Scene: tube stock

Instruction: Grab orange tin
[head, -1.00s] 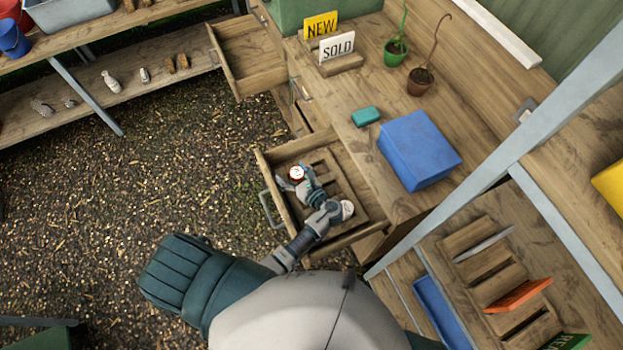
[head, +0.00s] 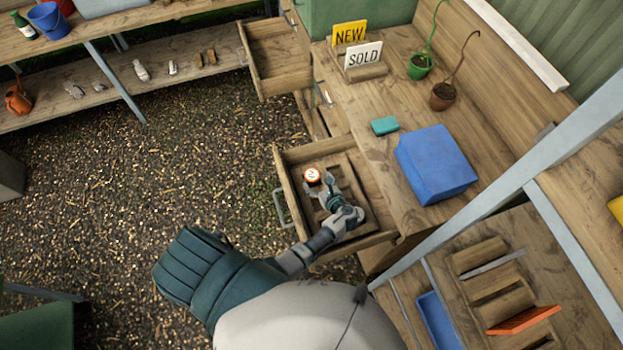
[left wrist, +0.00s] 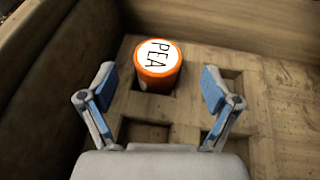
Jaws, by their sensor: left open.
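The orange tin (head: 312,176) stands in the open lower drawer, towards its far left corner. In the left wrist view the tin (left wrist: 157,65) is orange with a white round lid reading PEA, and stands upright in a wooden rack with square holes. My left gripper (head: 320,188) is inside the drawer, just short of the tin. In the left wrist view its two blue-padded fingers (left wrist: 158,92) are spread wide, with the tin ahead and roughly centred between them, not touching. My right gripper is not in view.
The drawer's walls (head: 290,194) enclose the tin and my gripper. Another open drawer (head: 262,68) is further back. The bench beside holds a blue box (head: 434,165), a teal block (head: 384,125), NEW and SOLD signs (head: 362,60) and two potted plants.

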